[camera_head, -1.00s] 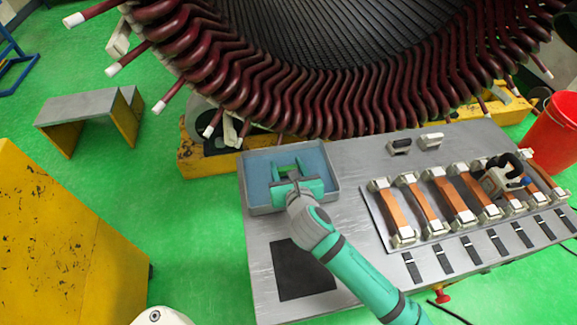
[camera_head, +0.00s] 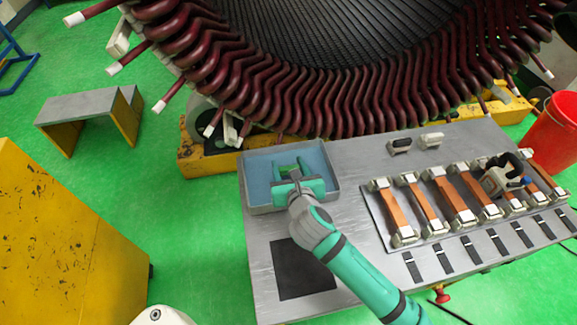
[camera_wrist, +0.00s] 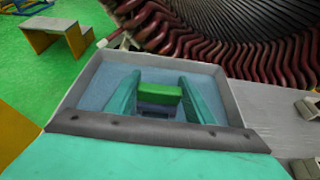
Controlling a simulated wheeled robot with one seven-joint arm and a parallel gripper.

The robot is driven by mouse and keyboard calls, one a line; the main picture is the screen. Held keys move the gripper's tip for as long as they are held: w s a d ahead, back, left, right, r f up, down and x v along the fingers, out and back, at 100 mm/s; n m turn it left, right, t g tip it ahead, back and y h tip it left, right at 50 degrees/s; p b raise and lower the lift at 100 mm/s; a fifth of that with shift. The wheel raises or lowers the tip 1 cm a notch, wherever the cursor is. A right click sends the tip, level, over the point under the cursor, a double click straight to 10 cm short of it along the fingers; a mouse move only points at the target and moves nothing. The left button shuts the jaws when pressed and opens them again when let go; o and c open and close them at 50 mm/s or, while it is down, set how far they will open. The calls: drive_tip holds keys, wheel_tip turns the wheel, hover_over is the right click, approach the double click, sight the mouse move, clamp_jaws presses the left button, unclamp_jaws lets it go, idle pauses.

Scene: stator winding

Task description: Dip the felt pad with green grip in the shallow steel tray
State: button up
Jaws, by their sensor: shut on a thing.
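The shallow steel tray (camera_head: 331,178) stands at the back left corner of the grey table, with a blue surface inside. It fills the middle of the wrist view (camera_wrist: 229,92). My gripper (camera_head: 293,172) is over the tray, its fingers reaching down inside the rim. It is shut on the green grip of the felt pad (camera_wrist: 160,92). In the wrist view the grip lies between the two teal fingers (camera_wrist: 160,100). A dark grey part shows below the grip. I cannot tell whether the pad touches the tray's blue surface.
A black mat (camera_head: 303,270) lies in front of the tray. To the right is a plate of copper-coloured coils (camera_head: 420,206), with black strips in front. Two small blocks (camera_head: 400,145) sit at the table's back. The large stator (camera_head: 330,110) rises behind. A red bucket (camera_head: 556,140) stands right.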

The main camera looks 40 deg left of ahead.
idle(0.5)
wheel_tip(320, 180, up, 11)
idle(1.0)
drive_tip(key=shift+w, duration=0.1)
idle(0.4)
